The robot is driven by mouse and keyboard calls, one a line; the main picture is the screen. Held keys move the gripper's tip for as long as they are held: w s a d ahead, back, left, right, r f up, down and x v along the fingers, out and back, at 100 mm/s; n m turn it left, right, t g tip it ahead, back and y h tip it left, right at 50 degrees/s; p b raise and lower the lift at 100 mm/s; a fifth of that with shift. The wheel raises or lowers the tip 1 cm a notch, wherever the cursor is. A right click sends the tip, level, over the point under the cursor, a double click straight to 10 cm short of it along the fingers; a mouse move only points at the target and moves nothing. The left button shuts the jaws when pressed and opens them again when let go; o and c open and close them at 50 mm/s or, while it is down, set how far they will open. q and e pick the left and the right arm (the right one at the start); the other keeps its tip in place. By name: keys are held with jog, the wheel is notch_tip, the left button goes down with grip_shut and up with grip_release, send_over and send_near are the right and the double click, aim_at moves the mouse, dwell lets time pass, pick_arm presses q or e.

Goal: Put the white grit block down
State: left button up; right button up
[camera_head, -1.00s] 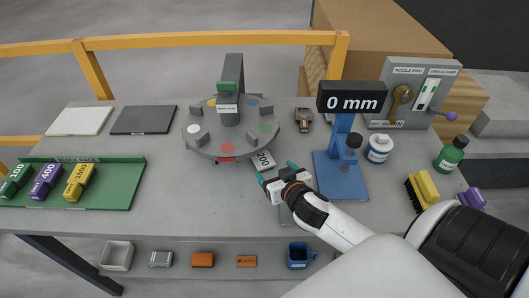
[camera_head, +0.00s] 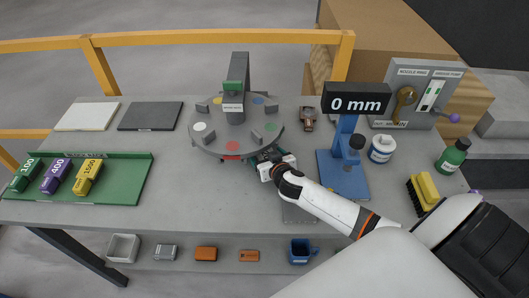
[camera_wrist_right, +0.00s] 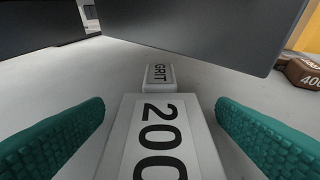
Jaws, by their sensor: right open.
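The white grit block (camera_wrist_right: 158,140), marked 200 and GRIT, lies on the grey bench top beside the turntable (camera_head: 205,150) in the right wrist view. My right gripper (camera_wrist_right: 160,108) is open, with one teal finger on each side of the block and a visible gap to each. In the head view my right gripper (camera_head: 264,157) is at the turntable's front right edge and hides most or all of the block. My left gripper is not in view.
A blue gauge stand (camera_head: 338,172) reading 0 mm stands right of my right gripper. A brown block (camera_head: 307,117) lies behind it. A green tray (camera_head: 125,183) with several numbered blocks is at the left. The bench front, left of centre, is clear.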

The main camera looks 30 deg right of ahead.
jog(key=shift+w+f, duration=0.1)
jog(key=shift+w, duration=0.1)
jog(key=c, duration=1)
jog(key=shift+c, duration=1.3)
